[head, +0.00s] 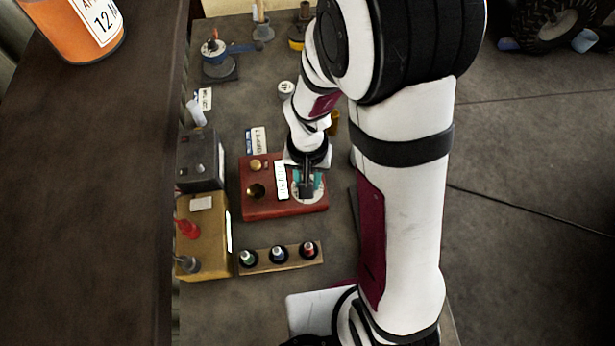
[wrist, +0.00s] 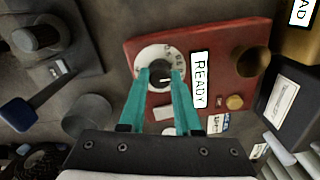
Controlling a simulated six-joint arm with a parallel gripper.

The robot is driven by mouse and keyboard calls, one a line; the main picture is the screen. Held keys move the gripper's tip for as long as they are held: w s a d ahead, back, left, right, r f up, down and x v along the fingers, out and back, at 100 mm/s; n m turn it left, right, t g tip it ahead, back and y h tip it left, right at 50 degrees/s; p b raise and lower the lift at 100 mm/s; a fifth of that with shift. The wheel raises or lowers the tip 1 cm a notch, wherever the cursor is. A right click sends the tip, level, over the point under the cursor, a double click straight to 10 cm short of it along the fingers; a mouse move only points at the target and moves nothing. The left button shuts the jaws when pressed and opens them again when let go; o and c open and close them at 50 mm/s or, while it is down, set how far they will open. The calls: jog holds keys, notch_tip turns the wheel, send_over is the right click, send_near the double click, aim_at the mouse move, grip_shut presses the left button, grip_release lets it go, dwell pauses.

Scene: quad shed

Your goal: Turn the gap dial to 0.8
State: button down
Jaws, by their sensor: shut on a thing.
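The gap dial is a dark knob (wrist: 160,77) on a round white scale plate (wrist: 149,55) with dark markings. It is set on a red box (head: 262,210) that also shows in the wrist view (wrist: 222,40). My gripper (wrist: 160,76) points down over the plate, and its teal fingers are shut on the knob from both sides. In the head view my gripper (head: 307,186) hides most of the dial. A pale pointer line shows on the knob, but the scale figures are too small to read. A white sign reading READY (wrist: 200,80) stands beside the dial.
The red box also has a brass cup (head: 256,191) and a small brass button (wrist: 235,102). A wooden rack (head: 264,267) with several small bottles lies in front. A dark box (head: 200,160) and a yellow box (head: 204,262) stand at left. My arm covers the right side.

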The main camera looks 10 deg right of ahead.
jog(key=m, duration=0.5)
jog(key=shift+m, duration=2.6)
jog(key=c, duration=0.6)
grip_release()
jog(key=shift+r, duration=0.1)
notch_tip(320, 180, up, 16)
